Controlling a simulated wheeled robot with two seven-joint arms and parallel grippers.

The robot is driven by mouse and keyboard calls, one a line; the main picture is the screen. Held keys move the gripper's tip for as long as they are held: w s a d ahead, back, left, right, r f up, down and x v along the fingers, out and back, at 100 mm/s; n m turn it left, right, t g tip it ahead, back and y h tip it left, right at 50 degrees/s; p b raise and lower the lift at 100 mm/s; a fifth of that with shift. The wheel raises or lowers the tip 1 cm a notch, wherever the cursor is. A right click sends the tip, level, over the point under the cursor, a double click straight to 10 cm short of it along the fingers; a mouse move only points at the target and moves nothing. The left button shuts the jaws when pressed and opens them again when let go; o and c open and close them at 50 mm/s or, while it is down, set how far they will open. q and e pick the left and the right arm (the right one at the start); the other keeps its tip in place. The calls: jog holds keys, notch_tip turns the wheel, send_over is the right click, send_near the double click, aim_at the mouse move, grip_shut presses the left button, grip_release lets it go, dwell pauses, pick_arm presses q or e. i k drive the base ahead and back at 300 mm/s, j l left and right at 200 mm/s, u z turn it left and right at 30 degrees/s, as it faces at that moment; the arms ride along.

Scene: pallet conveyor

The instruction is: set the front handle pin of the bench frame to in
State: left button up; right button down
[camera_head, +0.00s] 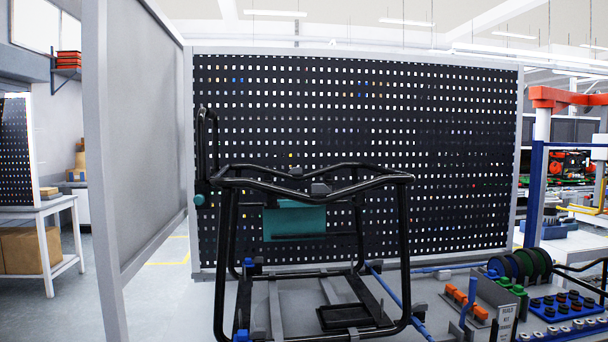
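The bench frame (405,250) is a black tubular frame in the middle of the head view, standing on a grey surface. A black upright loop like a handle (203,125) rises at its upper left corner. A small teal knob (199,200) sits at the foot of this loop and may be a handle pin. I cannot tell whether it is in or out. A teal panel (294,221) hangs inside the frame, and small blue parts (242,335) sit low on its left side. Neither of my grippers shows.
A black perforated board (450,150) stands behind the frame, and a grey partition panel (140,140) stands at left. At right are orange parts (467,303), dark green-rimmed discs (520,264) and a blue rack (570,305). Open floor shows at lower left.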

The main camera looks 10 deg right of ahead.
aim_at(199, 200)
jog(key=j, duration=2.1)
jog(key=z, duration=0.05)
